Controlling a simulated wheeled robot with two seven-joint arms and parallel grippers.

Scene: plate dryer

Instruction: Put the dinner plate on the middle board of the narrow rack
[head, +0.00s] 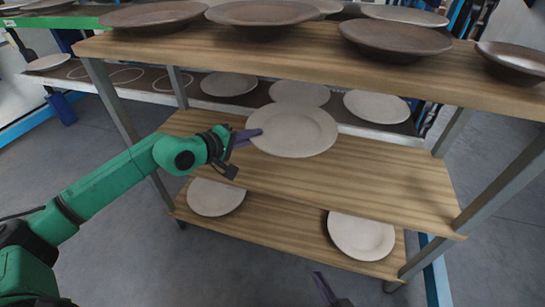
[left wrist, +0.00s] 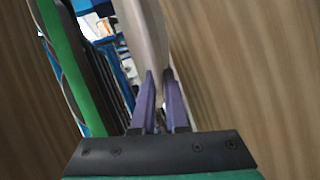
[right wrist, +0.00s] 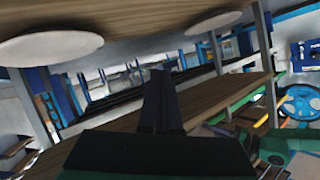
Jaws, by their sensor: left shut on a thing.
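The dinner plate (head: 293,131) is pale and lies roughly flat over the back edge of the middle board (head: 370,185) of the narrow rack, between it and the top board. My left gripper (head: 250,137) is shut on the plate's left rim. The left wrist view shows the plate edge-on (left wrist: 150,35) between the two purple fingers (left wrist: 160,95), close to a board; I cannot tell whether it touches. My right gripper (right wrist: 163,90) is shut and empty; part of it shows at the bottom of the head view (head: 324,289).
Several brown plates (head: 395,38) stand on the top board (head: 290,60). Two pale plates (head: 215,197) (head: 361,236) lie on the bottom board (head: 285,235). Metal posts (head: 505,183) frame the rack. Another rack with pale plates (head: 376,106) stands behind. The middle board's right part is clear.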

